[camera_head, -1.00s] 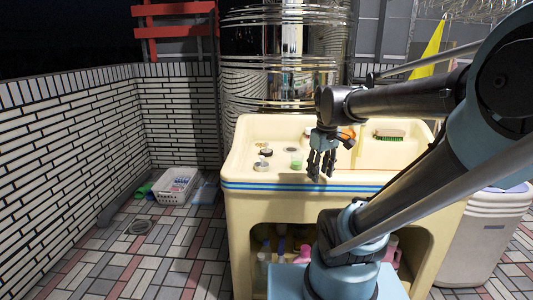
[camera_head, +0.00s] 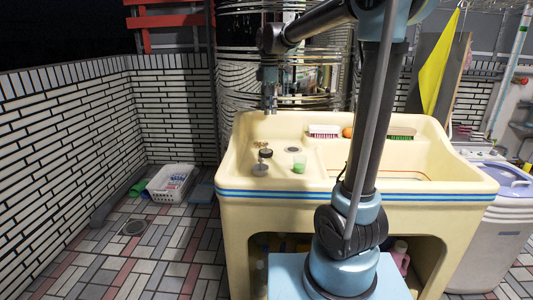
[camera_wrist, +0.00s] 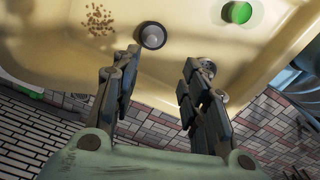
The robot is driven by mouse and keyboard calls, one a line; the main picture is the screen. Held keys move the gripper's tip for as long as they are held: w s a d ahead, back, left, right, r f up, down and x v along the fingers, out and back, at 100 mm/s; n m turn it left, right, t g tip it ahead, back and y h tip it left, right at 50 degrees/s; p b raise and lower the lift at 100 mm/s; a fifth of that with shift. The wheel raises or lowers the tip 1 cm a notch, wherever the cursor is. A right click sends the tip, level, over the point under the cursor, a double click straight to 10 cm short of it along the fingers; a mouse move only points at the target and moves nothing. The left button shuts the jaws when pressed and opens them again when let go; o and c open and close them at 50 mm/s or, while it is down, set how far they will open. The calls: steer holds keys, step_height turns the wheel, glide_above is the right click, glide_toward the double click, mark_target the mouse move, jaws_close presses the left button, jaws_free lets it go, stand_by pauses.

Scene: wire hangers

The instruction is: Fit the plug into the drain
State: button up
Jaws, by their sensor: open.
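A dark round piece with a pale rim, which looks like the plug (camera_head: 266,153), stands on the left part of the cream sink (camera_head: 232,165). It shows in the wrist view as a dark disc (camera_wrist: 152,36), just beyond and between my fingertips. The drain, a flat grey round (camera_head: 292,150), lies to its right in the head view. I cannot make out the drain in the wrist view. My gripper (camera_head: 269,110) points down above the sink's back left edge. In the wrist view my gripper (camera_wrist: 160,72) is open and empty, apart from the plug.
Two brushes (camera_head: 323,131) (camera_head: 400,135) and an orange ball (camera_head: 347,132) sit along the sink's back. A white basket (camera_head: 172,183) is on the floor.

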glide_toward(266, 144)
steer(key=f, duration=0.5)
steer(key=shift+w+d+f, duration=0.15)
steer(key=shift+w+f, duration=0.05)
steer(key=shift+w, duration=0.2)
steer(key=shift+w+f, duration=0.2)
steer(key=shift+f, duration=2.4)
jaws_close()
